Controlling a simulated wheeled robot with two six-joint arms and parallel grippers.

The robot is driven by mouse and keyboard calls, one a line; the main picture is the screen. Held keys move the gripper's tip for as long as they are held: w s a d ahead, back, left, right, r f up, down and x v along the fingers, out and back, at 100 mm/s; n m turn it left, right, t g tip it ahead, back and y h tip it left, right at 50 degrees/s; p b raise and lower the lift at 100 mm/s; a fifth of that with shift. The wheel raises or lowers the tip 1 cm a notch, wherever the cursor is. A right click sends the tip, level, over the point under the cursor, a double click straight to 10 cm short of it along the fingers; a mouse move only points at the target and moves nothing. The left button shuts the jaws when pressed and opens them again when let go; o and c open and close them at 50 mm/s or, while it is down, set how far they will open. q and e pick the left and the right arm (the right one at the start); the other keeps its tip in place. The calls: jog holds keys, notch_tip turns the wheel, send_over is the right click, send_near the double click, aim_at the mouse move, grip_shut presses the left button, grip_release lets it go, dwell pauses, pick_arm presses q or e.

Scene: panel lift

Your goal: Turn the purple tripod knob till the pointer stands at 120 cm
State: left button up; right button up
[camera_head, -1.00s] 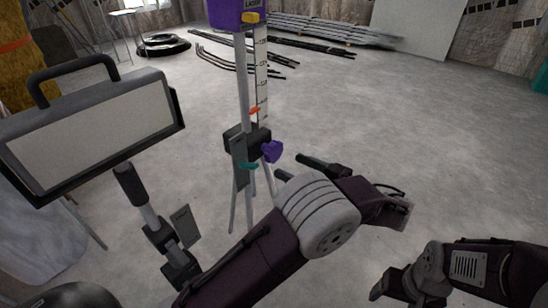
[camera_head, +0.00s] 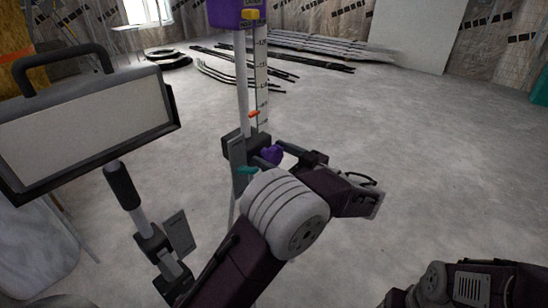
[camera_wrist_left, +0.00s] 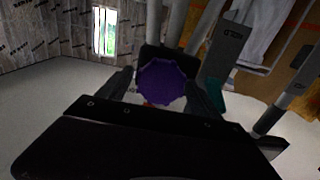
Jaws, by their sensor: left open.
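The purple tripod knob (camera_head: 271,154) sits on the right side of the black clamp block (camera_head: 240,146) on the tripod. My left gripper (camera_head: 271,153) is open, with its fingers around the knob. In the left wrist view the knob (camera_wrist_left: 162,82) lies between the two dark fingers; whether they touch it I cannot tell. The orange pointer (camera_head: 254,114) stands low on the white scale (camera_head: 261,75), just above the block; the numbers are too small to read. A teal lever (camera_head: 246,170) sits below the block. My right gripper (camera_head: 396,299) is at the bottom edge, mostly cut off.
A work lamp (camera_head: 85,125) on a stand is close at the left. A purple laser unit (camera_head: 236,13) tops the tripod. Black pipes (camera_head: 240,72), a tyre-like coil (camera_head: 167,58) and stacked panels (camera_head: 325,45) lie at the back. The floor at right is clear.

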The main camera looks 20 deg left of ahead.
pick_arm(q)
jog(key=c, duration=1.3)
jog(key=m+p, duration=0.3)
jog(key=m, duration=0.1)
jog(key=shift+r, duration=0.15)
jog(key=shift+w+d+m+p, duration=0.1)
jog(key=shift+w+m+p, duration=0.05)
jog(key=shift+m+p, duration=1.05)
jog(key=shift+f+m, duration=0.25)
jog(key=shift+m, duration=0.15)
jog(key=o, duration=1.3)
